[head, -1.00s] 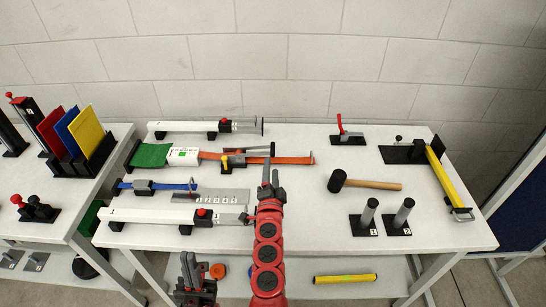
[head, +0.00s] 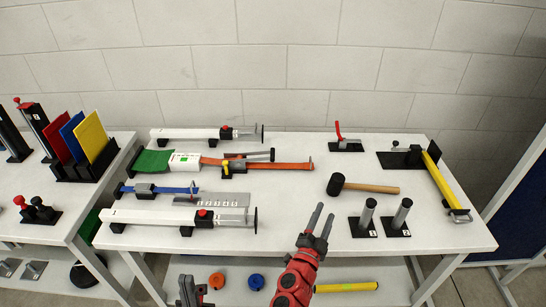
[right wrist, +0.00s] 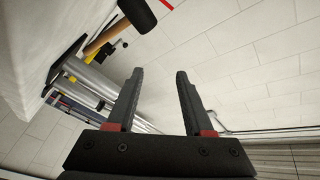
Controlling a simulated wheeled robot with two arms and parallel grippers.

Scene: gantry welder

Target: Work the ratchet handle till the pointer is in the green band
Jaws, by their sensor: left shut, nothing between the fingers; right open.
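The ratchet (head: 232,165) with its yellow part sits on an orange strap (head: 290,166) on the table. A white box (head: 185,161) with a small green mark sits on the strap to the left, beside a green pad (head: 152,162). The pointer is too small to make out. My right gripper (head: 319,221) is open and empty, in front and to the right of the ratchet, apart from it. It also shows empty in the right wrist view (right wrist: 157,90). My left gripper (head: 188,290) is shut and empty, low before the table's front edge.
White tubes (head: 200,133) with red knobs lie behind and in front of the strap. A blue strap (head: 170,190) lies left. A mallet (head: 365,187), two grey posts (head: 402,213) and a yellow bar (head: 440,178) stand or lie right. The table centre is bare.

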